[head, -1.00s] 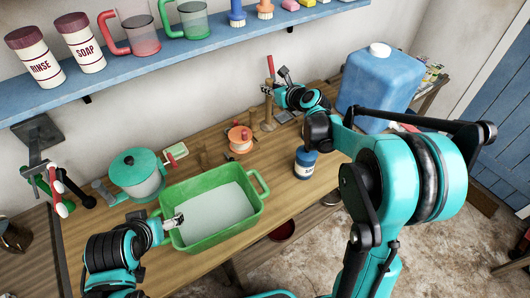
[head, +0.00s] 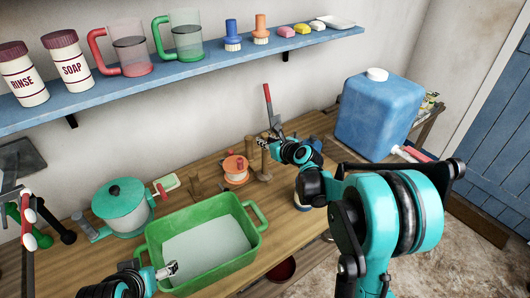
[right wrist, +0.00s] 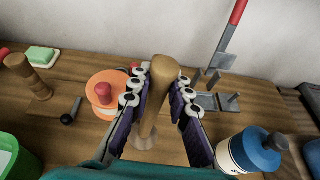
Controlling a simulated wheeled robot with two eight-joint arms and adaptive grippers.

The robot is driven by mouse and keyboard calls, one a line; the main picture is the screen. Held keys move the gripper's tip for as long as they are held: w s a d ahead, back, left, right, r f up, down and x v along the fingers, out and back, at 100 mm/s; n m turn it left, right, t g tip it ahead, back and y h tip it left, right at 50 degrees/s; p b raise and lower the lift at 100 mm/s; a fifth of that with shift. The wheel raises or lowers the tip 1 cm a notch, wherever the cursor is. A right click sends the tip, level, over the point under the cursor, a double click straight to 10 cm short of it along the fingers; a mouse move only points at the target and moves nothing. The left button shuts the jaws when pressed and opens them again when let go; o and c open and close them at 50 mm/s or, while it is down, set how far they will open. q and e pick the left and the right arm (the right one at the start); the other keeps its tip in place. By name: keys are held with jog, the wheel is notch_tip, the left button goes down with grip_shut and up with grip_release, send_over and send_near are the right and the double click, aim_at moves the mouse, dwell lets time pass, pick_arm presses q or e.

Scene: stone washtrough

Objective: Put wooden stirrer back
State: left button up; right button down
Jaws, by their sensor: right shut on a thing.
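The wooden stirrer (right wrist: 163,85) is a tan wooden rod with a rounded top, between the fingers of my right gripper (right wrist: 160,95) in the right wrist view. The gripper is shut on it. Its lower end is close to a round wooden base (right wrist: 150,140) on the bench; I cannot tell whether it touches. In the head view my right gripper (head: 264,142) is at the back of the bench, above a wooden post (head: 265,163). My left gripper (head: 168,270) is over the near-left part of the green tub (head: 157,245); its jaws are too small to judge.
An orange spool (head: 236,168) stands left of the right gripper. A red-handled tool (head: 268,104) stands in a grey holder behind it. A blue-lidded jar (right wrist: 255,150) is close on the right. A blue canister (head: 375,115) stands farther right; a blue shelf (head: 190,85) runs above.

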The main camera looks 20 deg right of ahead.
aim_at(265, 157)
pick_arm(q)
jog(key=shift+f+b, duration=0.6)
jog(key=shift+f, duration=0.15)
jog(key=shift+r, duration=0.1)
pick_arm(e)
notch_tip(265, 157, down, 3)
jog(key=shift+f, duration=0.1)
jog(key=c, duration=1.8)
grip_release()
jog(key=shift+f, duration=0.15)
jog(key=shift+c, duration=0.2)
jog(key=o, duration=0.4)
jog(key=shift+r, duration=0.2)
